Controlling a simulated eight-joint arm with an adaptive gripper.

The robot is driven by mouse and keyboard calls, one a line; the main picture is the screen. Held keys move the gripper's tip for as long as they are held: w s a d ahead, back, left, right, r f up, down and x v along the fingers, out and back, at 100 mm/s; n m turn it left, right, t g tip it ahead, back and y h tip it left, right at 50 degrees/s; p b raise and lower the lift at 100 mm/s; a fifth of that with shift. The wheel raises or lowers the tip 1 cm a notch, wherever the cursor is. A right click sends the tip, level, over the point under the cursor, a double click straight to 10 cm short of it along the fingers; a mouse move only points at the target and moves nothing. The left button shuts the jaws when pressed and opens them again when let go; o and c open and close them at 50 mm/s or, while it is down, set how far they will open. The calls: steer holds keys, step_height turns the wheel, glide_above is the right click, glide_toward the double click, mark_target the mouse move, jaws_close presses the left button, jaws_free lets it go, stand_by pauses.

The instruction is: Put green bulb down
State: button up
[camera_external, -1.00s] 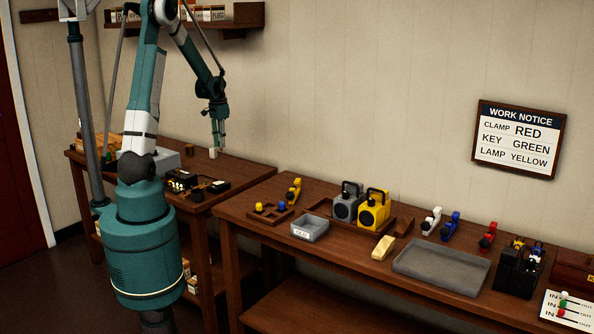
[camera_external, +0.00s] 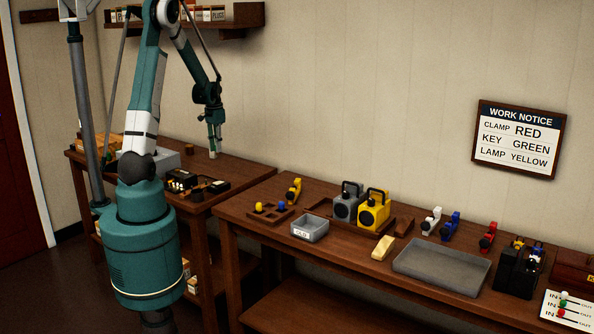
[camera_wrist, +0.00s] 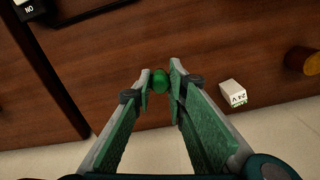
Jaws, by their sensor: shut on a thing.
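The green bulb (camera_wrist: 160,83) is a small round green thing between my fingertips in the wrist view. My gripper (camera_wrist: 161,82) is shut on it and points down at the brown wooden left table. In the external view my gripper (camera_external: 213,143) is over the back right part of that table (camera_external: 165,148). The bulb cannot be made out there. I cannot tell whether it touches the tabletop.
A white block marked 24V (camera_wrist: 233,93) stands close beside my gripper. A brown cylinder (camera_external: 189,150) stands nearby. Dark boxes (camera_external: 181,180) are nearer the front. Bare wood surrounds the bulb. A yellow bulb (camera_external: 259,206) sits in a wooden holder on the right table.

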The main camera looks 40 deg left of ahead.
mark_target(217, 154)
steer(key=shift+f, duration=1.7)
steer(key=shift+f, duration=1.9)
steer(key=shift+f+b, duration=0.15)
steer(key=shift+b, duration=0.15)
steer(key=o, duration=0.8)
steer(key=shift+c, duration=0.2)
step_height(217, 154, up, 12)
steer(key=shift+r+p, duration=0.2)
steer(key=shift+p, duration=0.25)
